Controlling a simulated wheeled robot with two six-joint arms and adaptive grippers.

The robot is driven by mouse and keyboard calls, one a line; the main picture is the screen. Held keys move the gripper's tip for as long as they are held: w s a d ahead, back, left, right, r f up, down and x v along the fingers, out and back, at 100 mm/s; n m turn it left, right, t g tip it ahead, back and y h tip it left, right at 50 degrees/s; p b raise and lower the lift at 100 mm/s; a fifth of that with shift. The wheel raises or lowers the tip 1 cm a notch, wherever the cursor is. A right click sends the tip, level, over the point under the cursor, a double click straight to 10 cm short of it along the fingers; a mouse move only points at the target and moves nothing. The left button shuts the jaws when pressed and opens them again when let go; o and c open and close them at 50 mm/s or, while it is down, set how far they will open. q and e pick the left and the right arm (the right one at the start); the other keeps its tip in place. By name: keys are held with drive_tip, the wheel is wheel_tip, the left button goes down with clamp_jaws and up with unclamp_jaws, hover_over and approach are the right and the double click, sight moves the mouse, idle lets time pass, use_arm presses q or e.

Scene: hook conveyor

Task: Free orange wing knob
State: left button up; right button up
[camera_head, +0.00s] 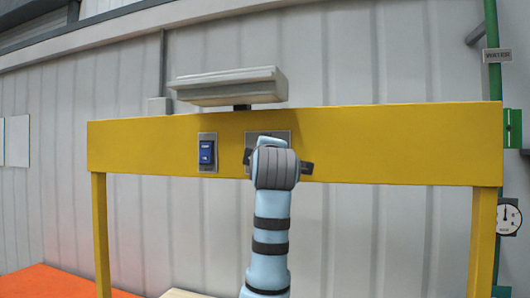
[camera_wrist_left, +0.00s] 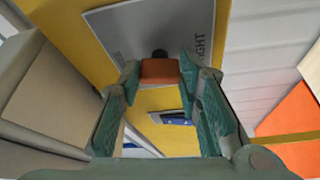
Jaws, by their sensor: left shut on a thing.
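The orange wing knob (camera_wrist_left: 160,71) sits in front of a grey plate (camera_wrist_left: 135,30) on the yellow beam; part of a label ending in "IGHT" shows on the plate. In the left wrist view, my left gripper (camera_wrist_left: 161,76) has its two green-grey fingertips at either side of the knob and is shut on it. A dark round shaft shows just behind the knob. In the head view, my arm's wrist covers the knob and much of the plate (camera_head: 252,137). My right gripper is in neither view.
A blue switch (camera_head: 206,152) on a small plate sits left of my wrist on the yellow beam (camera_head: 400,145). A pale lamp-like box (camera_head: 230,87) juts out above the beam. A green pipe and gauge (camera_head: 507,217) stand at the far right.

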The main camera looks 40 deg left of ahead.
use_arm(q)
drive_tip(key=shift+n, duration=0.3)
drive_tip(key=o, duration=1.1)
drive_tip(key=shift+s, duration=0.1)
drive_tip(key=shift+o, duration=0.2)
drive_tip(key=r+v, duration=0.1)
drive_tip(key=v, duration=1.1)
drive_tip(key=shift+f, duration=0.4)
drive_tip(key=shift+a, duration=0.1)
